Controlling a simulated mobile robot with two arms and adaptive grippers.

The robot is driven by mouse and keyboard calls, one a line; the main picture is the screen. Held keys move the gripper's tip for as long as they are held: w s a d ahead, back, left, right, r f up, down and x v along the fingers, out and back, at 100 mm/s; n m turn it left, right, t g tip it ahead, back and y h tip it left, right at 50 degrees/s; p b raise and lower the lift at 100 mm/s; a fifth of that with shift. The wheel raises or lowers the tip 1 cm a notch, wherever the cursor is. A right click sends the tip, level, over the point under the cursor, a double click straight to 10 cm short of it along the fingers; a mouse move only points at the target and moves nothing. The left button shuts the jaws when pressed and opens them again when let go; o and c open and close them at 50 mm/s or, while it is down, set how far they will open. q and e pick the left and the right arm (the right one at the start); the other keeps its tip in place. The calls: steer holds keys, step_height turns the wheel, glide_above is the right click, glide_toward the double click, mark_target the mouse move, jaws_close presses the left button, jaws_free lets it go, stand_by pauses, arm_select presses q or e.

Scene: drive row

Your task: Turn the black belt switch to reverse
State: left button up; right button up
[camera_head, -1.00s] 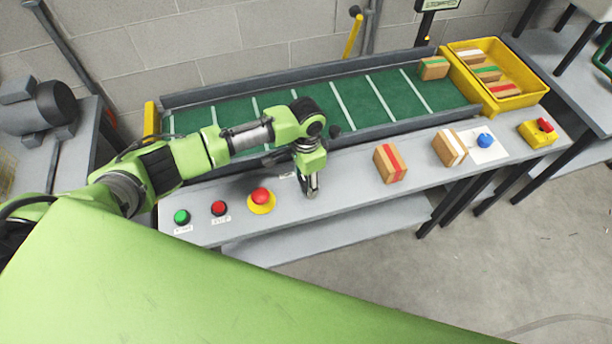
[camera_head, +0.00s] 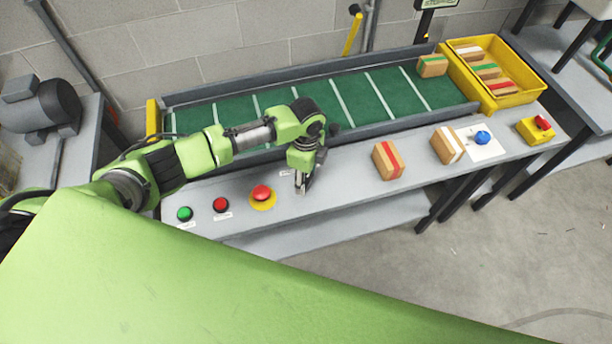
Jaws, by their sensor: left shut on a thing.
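My left gripper (camera_head: 301,186) points down at the shelf in front of the belt, just right of the red mushroom button. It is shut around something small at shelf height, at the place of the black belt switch. The switch itself is hidden by the fingers, so its setting cannot be read. A small white label (camera_head: 286,172) lies just left of the fingers. The green belt (camera_head: 375,95) runs behind the shelf. My right gripper is not in view.
Left of the gripper are a red mushroom button (camera_head: 261,193) on yellow, a red button (camera_head: 221,204) and a green button (camera_head: 184,213). To the right stand a red-striped box (camera_head: 387,160), a white-striped box (camera_head: 447,145) and a blue knob (camera_head: 483,138). A yellow crate (camera_head: 520,100) holds boxes.

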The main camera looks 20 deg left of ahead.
mark_target(306, 180)
arm_select(q)
steer(key=shift+m, duration=0.6)
steer(key=o, duration=1.1)
step_height(306, 180, up, 12)
steer(key=shift+r, duration=0.1)
